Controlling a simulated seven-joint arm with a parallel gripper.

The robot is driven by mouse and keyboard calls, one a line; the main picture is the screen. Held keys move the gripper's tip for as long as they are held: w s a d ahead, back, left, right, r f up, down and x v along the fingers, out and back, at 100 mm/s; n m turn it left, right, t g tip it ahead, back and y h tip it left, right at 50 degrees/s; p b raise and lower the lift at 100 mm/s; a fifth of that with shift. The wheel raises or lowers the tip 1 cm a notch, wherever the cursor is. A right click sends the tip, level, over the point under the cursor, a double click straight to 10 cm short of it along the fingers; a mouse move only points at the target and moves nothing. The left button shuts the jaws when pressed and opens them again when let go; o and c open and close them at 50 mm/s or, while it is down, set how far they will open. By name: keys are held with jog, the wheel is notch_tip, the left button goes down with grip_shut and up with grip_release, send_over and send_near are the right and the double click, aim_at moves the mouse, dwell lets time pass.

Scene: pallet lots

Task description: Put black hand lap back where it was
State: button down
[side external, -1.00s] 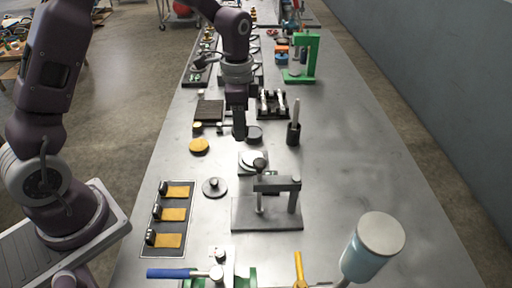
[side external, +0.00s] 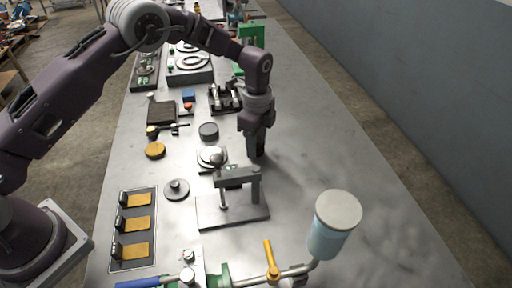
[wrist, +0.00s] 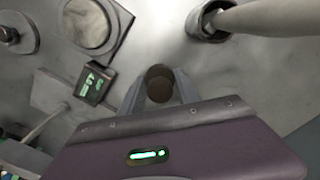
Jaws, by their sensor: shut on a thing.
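My gripper (side external: 257,153) points down over the bare metal table, to the right of the pale round plate and behind the grey stand. In the wrist view my gripper (wrist: 158,92) is shut on a dark round-topped piece (wrist: 160,80), which I take to be the black hand lap. Its lower part is hidden, and I cannot tell whether it touches the table. A dark grey disc (side external: 208,130) lies on the table left of the gripper. A grey disc with a knob (side external: 177,188) lies nearer the front left.
The pale round plate (side external: 212,156) and grey stand (side external: 233,196) are close to the gripper. A dark cup with a rod (wrist: 208,22) shows in the wrist view. A tray with yellow pads (side external: 132,228) lies front left.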

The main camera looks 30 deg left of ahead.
jog(key=shift+f, duration=0.7)
jog(key=c, duration=0.9)
grip_release()
jog(key=shift+f, duration=0.1)
